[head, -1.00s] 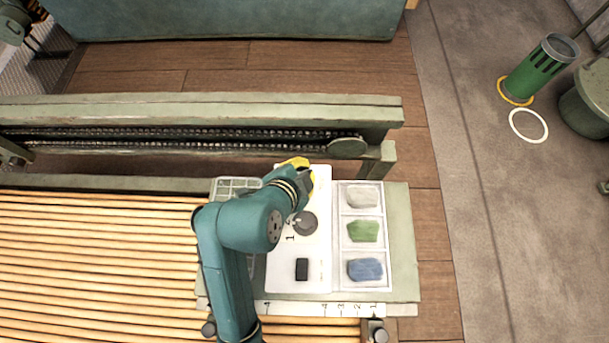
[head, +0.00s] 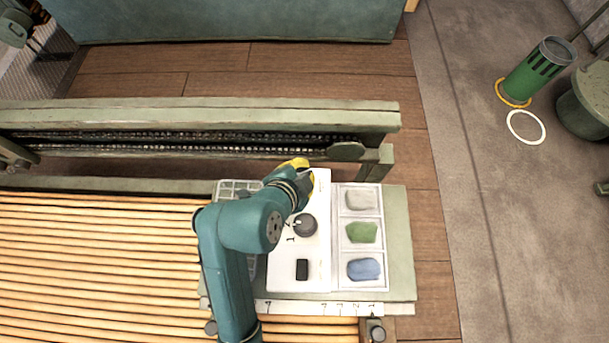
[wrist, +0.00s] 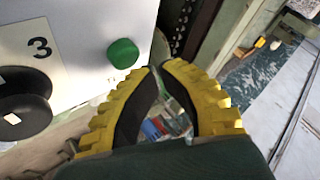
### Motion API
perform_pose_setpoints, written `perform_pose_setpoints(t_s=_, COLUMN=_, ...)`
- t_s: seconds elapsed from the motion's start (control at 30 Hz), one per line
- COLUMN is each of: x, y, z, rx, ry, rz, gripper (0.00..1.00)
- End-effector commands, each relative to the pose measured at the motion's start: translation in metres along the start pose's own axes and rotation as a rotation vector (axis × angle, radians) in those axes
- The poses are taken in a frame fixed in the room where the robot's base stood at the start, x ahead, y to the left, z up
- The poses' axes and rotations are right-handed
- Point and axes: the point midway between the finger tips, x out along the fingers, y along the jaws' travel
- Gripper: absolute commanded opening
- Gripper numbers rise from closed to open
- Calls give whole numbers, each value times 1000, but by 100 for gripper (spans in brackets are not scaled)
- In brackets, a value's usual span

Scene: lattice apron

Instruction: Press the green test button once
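The green test button (wrist: 123,53) is a round green cap on a white panel (wrist: 90,30) in the wrist view. It lies just up and left of my fingertips, with a small gap in the picture; I cannot judge the depth. My gripper (wrist: 159,70) has yellow ridged fingers with black pads, their tips drawn together with nothing held between them. In the head view my gripper (head: 306,179) is over the far end of the white panel (head: 316,265), and the button is hidden there.
A dark round knob (head: 305,225) and a black block (head: 302,269) are on the panel. A white tray (head: 339,240) to the right holds grey, green and blue pieces. A grey grid tray (head: 228,186) sits left, partly behind my arm. A rail (head: 200,115) runs behind.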

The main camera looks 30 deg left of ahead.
Motion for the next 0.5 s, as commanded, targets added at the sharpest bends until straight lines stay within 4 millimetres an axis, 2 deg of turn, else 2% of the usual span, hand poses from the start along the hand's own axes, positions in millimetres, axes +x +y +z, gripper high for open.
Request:
perform_pose_setpoints(t_s=0.27, x=-1, y=0, z=-1, rx=0, ry=0, rz=0, gripper=0)
perform_pose_setpoints(t_s=0.5, x=-17, y=-13, z=-13, rx=0, ry=0, rz=0, gripper=0)
